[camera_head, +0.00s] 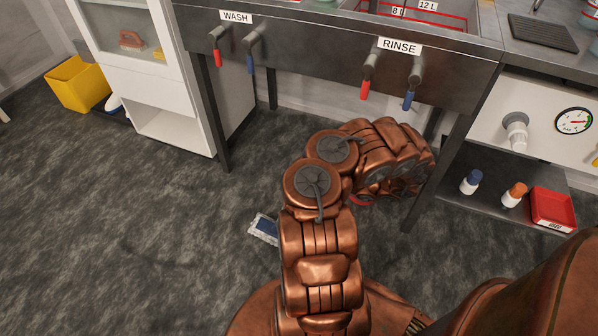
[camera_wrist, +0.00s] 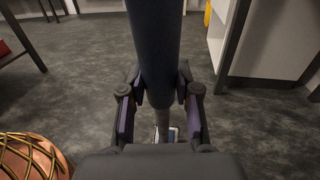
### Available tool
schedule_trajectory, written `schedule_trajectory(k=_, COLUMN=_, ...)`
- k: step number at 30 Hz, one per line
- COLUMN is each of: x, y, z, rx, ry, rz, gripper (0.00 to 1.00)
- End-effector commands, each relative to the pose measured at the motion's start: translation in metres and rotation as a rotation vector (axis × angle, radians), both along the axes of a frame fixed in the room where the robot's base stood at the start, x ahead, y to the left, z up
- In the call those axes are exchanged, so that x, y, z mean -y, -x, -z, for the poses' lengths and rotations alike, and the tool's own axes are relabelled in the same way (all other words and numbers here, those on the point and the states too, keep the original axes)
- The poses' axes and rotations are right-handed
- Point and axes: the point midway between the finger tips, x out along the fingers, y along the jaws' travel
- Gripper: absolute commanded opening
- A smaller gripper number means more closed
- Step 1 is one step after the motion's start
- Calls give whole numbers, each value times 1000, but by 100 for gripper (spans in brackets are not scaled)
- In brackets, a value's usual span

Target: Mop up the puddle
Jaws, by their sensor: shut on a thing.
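My gripper (camera_wrist: 160,108) is shut on a thick dark pole (camera_wrist: 158,45), seen in the wrist view. The pole runs down between the two fingers. Below it a blue and white flat mop head (camera_wrist: 165,134) shows in part, low between the fingers. In the head view a blue mop head with a pale fringe (camera_head: 264,229) lies on the floor, left of my copper arm and partly covered by it. The gripper and pole are hidden behind my arm there. I cannot make out the puddle on the mottled dark grey floor.
The steel bench (camera_head: 310,50) with WASH and RINSE taps stands ahead on dark legs. A white cabinet (camera_head: 180,130) and a yellow bin (camera_head: 82,84) are at left. A low shelf (camera_head: 480,208) with bottles and a red tray (camera_head: 552,208) is at right. The left floor is open.

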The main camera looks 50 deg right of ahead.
Motion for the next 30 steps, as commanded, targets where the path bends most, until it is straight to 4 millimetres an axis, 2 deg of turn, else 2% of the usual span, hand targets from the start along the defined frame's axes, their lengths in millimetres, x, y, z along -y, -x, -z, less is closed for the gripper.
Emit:
schedule_trajectory(k=15, x=8, y=25, z=3, rx=-5, ry=0, rz=2, gripper=0)
schedule_trajectory(k=30, x=12, y=41, z=3, rx=-6, ry=1, rz=2, gripper=0)
